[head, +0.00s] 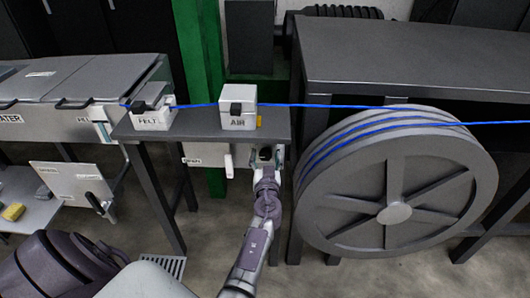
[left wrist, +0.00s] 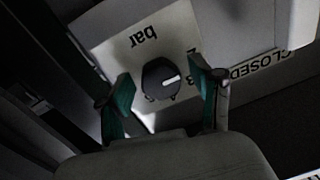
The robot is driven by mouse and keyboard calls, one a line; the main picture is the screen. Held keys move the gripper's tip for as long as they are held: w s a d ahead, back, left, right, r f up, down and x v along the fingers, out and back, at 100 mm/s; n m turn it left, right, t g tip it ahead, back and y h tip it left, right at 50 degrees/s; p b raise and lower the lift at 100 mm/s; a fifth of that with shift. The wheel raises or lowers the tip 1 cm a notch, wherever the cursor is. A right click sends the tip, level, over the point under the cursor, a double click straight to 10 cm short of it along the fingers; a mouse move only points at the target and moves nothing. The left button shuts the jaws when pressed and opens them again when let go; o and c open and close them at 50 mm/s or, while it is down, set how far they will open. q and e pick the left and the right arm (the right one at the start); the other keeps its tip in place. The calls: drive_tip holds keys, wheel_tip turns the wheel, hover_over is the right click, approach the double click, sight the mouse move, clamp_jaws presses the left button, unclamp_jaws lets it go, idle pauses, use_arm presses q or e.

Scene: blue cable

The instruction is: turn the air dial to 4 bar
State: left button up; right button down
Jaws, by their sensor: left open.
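The air dial (left wrist: 156,82) is a round black knob with a white pointer mark, on a pale plate (left wrist: 120,35) printed "bar", which reads upside down in the left wrist view. The pointer aims right and slightly up in that picture. My left gripper (left wrist: 160,90) is open, with one green-padded finger on each side of the dial. I cannot tell whether the pads touch it. Part of a numeral shows above the right finger; the other scale numbers are hidden or unreadable. In the head view my left gripper (head: 265,160) is at the panel below the AIR box (head: 238,108). My right gripper is not in view.
A blue cable (head: 320,106) runs from the FELT box (head: 153,112) through the AIR box to a large grey reel (head: 395,190) close right of my arm. A "CLOSED" label (left wrist: 262,65) is beside the dial plate. A green post (head: 198,60) stands behind the shelf (head: 190,126).

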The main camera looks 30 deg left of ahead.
use_arm(q)
drive_tip(key=shift+s+d+r, duration=0.1)
drive_tip(key=shift+c, duration=0.9)
drive_tip(key=c, duration=0.9)
drive_tip(key=shift+c, duration=0.2)
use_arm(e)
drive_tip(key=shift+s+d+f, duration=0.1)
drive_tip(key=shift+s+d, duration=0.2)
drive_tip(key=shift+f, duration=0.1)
